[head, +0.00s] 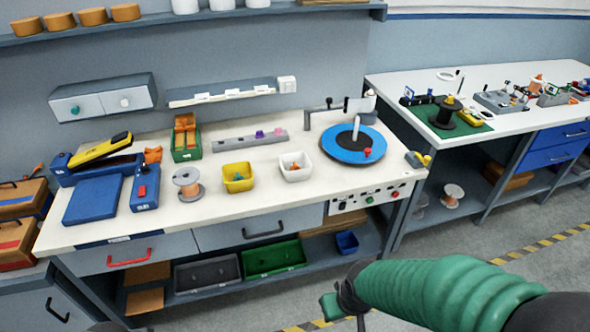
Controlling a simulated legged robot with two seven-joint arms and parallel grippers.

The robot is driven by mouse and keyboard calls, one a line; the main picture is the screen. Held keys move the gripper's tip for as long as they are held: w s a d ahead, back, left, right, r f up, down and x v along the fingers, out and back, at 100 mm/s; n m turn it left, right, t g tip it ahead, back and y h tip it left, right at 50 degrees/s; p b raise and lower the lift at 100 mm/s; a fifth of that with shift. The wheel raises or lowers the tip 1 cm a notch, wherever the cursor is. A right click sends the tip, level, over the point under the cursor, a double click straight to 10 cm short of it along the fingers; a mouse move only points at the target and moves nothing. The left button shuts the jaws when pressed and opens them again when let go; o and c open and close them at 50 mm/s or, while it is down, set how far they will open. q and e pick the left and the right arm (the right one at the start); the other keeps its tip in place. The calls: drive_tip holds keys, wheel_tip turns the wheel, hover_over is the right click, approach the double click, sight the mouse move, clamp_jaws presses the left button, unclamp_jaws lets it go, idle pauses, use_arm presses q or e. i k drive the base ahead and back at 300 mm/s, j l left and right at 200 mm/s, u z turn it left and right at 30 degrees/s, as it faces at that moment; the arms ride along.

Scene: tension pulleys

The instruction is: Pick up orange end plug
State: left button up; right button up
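I cannot tell for certain which orange piece is the end plug. A small orange piece shows inside the yellow bin (238,185) on the workbench. The white bin (297,173) beside it also holds small orange or brown pieces. My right gripper (338,303) hangs in front of the bench, low and well away from the bins. Its fingers are too small and dark to read. My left gripper is out of view.
A grey spool (187,185) stands left of the yellow bin. A blue turntable (355,153) sits to the right. The bench's front strip (250,210) is clear. Green and grey trays (273,257) lie on the shelf below. A second bench (500,125) stands at right.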

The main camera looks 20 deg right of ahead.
sight(294, 167)
drive_tip(key=i+l+u, duration=0.1)
drive_tip(key=i+l, duration=0.3)
drive_tip(key=l, duration=0.25)
drive_tip(key=i+l+u, duration=0.25)
drive_tip(key=l, duration=0.4)
drive_tip(key=i+l+u, duration=0.1)
drive_tip(key=i+l, duration=0.15)
drive_tip(key=l, duration=0.15)
drive_tip(key=i+l, duration=0.15)
drive_tip(key=l, duration=0.2)
drive_tip(key=i+l+u, duration=0.15)
drive_tip(key=l, duration=0.25)
